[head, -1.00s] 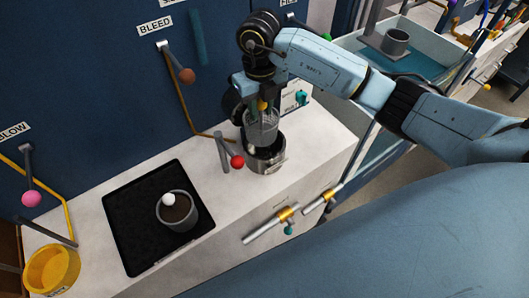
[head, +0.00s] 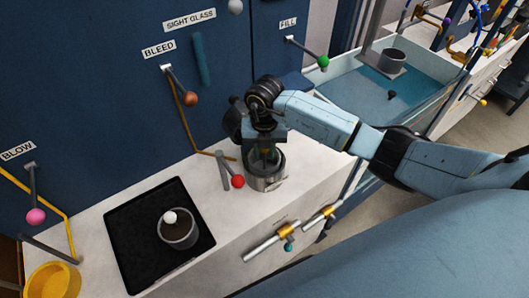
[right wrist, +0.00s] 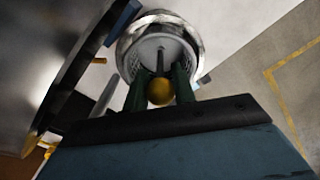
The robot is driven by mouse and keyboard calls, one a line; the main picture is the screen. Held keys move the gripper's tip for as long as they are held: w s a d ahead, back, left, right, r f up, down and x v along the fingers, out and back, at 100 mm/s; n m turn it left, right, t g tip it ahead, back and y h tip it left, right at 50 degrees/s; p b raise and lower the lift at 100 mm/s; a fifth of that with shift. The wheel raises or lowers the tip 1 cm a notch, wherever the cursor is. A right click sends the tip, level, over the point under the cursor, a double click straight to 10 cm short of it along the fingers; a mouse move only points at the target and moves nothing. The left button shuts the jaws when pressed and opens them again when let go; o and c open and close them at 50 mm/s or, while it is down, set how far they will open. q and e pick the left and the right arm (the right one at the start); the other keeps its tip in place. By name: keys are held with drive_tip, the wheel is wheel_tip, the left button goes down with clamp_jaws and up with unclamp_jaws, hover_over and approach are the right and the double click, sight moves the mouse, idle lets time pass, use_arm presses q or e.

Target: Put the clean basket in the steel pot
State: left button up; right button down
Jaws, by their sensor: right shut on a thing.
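The steel pot (head: 265,182) stands on the white counter near its right part. My right gripper (head: 266,152) is right above the pot mouth, pointing down. In the right wrist view its fingers (right wrist: 158,92) are shut around the yellow knob (right wrist: 160,93) of the clean basket. The clean basket (right wrist: 181,52), pale and perforated, shows inside the shiny pot rim (right wrist: 130,38). I cannot tell whether it rests on the pot's bottom. In the head view my gripper hides most of the basket. My left gripper is not in view.
A black tray (head: 125,235) on the counter holds a grey basket (head: 178,235) with dark contents and a white knob. A red-knobbed lever (head: 237,182) stands close left of the pot. A yellow tub (head: 52,282) is at far left. A blue-floored sink (head: 375,95) is behind right.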

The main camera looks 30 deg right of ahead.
drive_tip(key=shift+f, duration=0.75)
drive_tip(key=shift+f, duration=0.15)
drive_tip(key=c, duration=1.1)
unclamp_jaws()
drive_tip(key=shift+c, duration=0.2)
wheel_tip(320, 180, up, 12)
drive_tip(key=shift+r, duration=0.15)
